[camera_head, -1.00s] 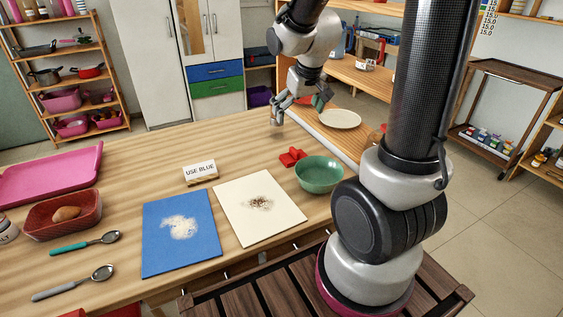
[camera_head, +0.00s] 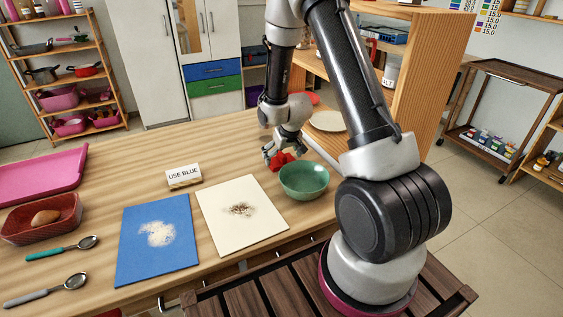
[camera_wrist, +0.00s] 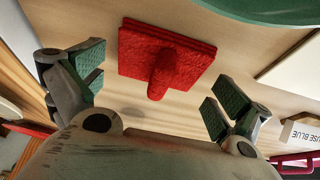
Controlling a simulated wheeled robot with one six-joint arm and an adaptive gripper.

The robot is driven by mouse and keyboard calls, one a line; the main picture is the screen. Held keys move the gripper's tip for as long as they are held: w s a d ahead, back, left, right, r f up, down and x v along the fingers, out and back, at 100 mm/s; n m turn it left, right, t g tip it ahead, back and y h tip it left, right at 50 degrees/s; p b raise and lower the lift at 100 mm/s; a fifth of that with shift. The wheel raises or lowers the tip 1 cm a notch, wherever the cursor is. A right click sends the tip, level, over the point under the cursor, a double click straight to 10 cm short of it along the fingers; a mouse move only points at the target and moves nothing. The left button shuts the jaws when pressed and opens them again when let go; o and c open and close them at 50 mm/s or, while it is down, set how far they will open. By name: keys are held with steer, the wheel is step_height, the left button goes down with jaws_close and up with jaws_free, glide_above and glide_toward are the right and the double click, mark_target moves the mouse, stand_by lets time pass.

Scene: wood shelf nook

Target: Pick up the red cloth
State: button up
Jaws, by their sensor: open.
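The red cloth (camera_head: 282,160) lies on the wooden table, just behind and left of the green bowl. In the wrist view the red cloth (camera_wrist: 165,52) looks like a flat folded square with a raised ridge pointing toward my gripper. My gripper (camera_head: 275,156) is at the cloth in the head view and partly covers it. In the wrist view my gripper (camera_wrist: 150,90) is open, with one green-padded finger on each side, and the cloth shows between and beyond the fingertips. Nothing is held. I cannot tell whether the fingers touch the cloth.
The green bowl (camera_head: 304,181) stands close to the cloth. A cream board (camera_head: 260,222) and a blue board (camera_head: 150,262), both with crumbs, lie in front. A "USE BLUE" sign (camera_head: 184,176) stands left. A wooden shelf unit (camera_head: 425,85) with a plate (camera_head: 328,121) is behind.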

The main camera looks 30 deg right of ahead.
mark_target(281, 153)
steer(key=shift+w+f, duration=0.2)
steer(key=shift+f, duration=0.25)
steer(key=shift+c, duration=0.4)
steer(key=c, duration=0.6)
steer(key=shift+c, duration=0.2)
step_height(281, 153, up, 10)
steer(key=shift+r, duration=0.1)
